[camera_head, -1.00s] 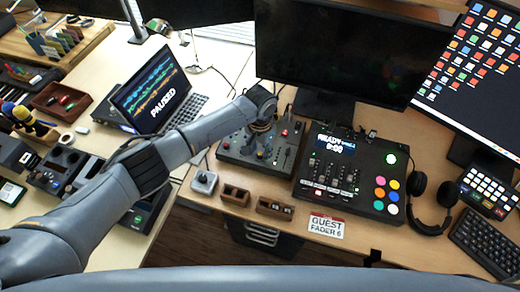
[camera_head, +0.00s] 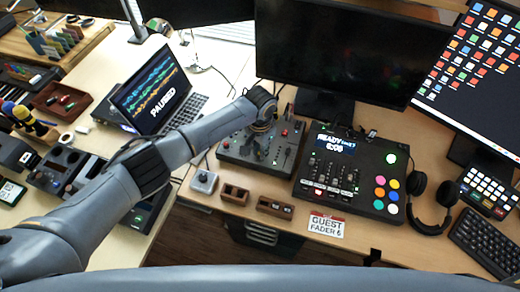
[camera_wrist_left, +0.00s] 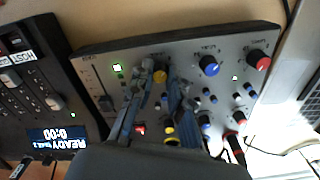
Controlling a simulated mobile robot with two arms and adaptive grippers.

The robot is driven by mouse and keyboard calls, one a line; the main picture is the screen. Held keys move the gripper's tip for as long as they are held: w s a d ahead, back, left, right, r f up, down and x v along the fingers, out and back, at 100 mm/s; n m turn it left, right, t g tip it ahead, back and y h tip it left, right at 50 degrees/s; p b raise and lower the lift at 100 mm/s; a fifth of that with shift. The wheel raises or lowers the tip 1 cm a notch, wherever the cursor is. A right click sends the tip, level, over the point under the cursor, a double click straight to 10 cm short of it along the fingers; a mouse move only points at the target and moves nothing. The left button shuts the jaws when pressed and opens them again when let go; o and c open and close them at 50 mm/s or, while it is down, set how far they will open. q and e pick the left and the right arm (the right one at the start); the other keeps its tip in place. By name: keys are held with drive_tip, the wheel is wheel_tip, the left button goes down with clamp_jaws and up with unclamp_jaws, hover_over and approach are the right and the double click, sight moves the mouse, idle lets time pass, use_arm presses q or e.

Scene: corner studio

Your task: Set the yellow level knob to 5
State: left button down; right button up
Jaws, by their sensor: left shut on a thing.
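The grey mixer (camera_head: 228,150) stands on the desk below the dark monitor, and it fills the middle of the left wrist view (camera_wrist_left: 100,65). Its yellow level knob (camera_wrist_left: 159,76) is in the upper row, left of a blue knob (camera_wrist_left: 209,66) and a red knob (camera_wrist_left: 258,61). My left gripper (camera_head: 262,130) reaches down onto the mixer. In the left wrist view its fingers (camera_wrist_left: 158,82) are shut around the yellow knob. The fingers partly cover the knob, and I cannot read its pointer or scale. My right gripper is in neither view.
A black fader console (camera_head: 345,175) with a lit display stands right of the mixer. A grey joystick box (camera_head: 204,181) and small wooden boxes (camera_head: 235,194) lie in front. A laptop (camera_head: 155,95) is to the left, headphones (camera_head: 430,205) to the right. Cables plug into the mixer's near edge.

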use_arm(q)
drive_tip(key=m, duration=1.2)
drive_tip(key=shift+m, duration=0.4)
drive_tip(key=m+b, duration=0.1)
drive_tip(key=m, duration=0.5)
drive_tip(key=m+b, duration=0.1)
drive_tip(key=m, duration=0.5)
drive_tip(key=shift+m+b, duration=0.35)
drive_tip(key=shift+m, duration=0.05)
drive_tip(key=shift+r, duration=0.1)
drive_tip(key=c, duration=1.3)
unclamp_jaws()
drive_tip(key=shift+o, duration=0.2)
